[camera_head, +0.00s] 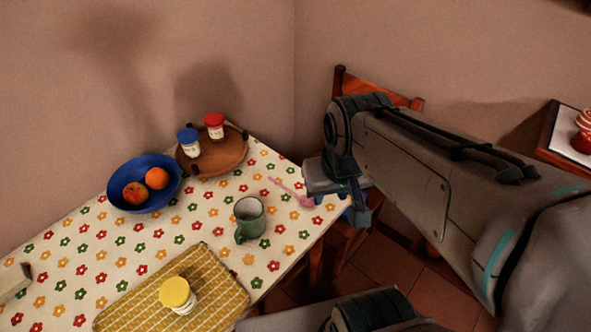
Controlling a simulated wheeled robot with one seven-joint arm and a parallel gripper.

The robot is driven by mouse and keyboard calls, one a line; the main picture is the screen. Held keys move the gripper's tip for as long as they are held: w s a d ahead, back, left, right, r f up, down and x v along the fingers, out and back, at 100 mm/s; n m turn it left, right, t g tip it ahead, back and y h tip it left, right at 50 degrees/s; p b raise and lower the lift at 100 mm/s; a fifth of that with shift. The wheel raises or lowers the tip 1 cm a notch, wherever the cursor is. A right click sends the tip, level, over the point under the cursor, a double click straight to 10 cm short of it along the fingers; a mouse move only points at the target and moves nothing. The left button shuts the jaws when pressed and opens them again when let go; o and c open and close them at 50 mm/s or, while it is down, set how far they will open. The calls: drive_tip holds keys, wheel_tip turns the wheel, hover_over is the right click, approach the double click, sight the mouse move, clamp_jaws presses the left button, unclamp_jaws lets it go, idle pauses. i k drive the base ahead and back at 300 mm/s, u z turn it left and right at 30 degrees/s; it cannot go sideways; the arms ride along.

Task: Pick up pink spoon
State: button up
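The pink spoon (287,190) lies on the flowered tablecloth near the table's right edge. Its thin handle points up and left, and its bowl end is at the lower right, close to my gripper. My gripper (338,205) hangs at the table's right edge, just right of the spoon's bowl end. Its two fingers look spread apart, with nothing seen between them. The gripper body hides part of the fingers, and I cannot tell how high they are above the cloth. The spoon appears outside the fingers.
A green mug (250,219) stands just left of the spoon. Behind are a brown tray (233,165) with two jars and a blue bowl (137,203) with oranges. A yellow mat (215,297) bears a yellow-lidded jar (178,294). A wooden chair (340,82) stands behind my arm.

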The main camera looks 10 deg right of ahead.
sight(309, 204)
drive_tip(key=z, duration=0.85)
drive_tip(key=k, duration=1.15)
drive_tip(key=z, duration=1)
drive_tip(key=i, duration=1.4)
drive_tip(key=u, duration=1.55)
drive_tip(key=i, duration=0.85)
drive_tip(key=u, duration=0.95)
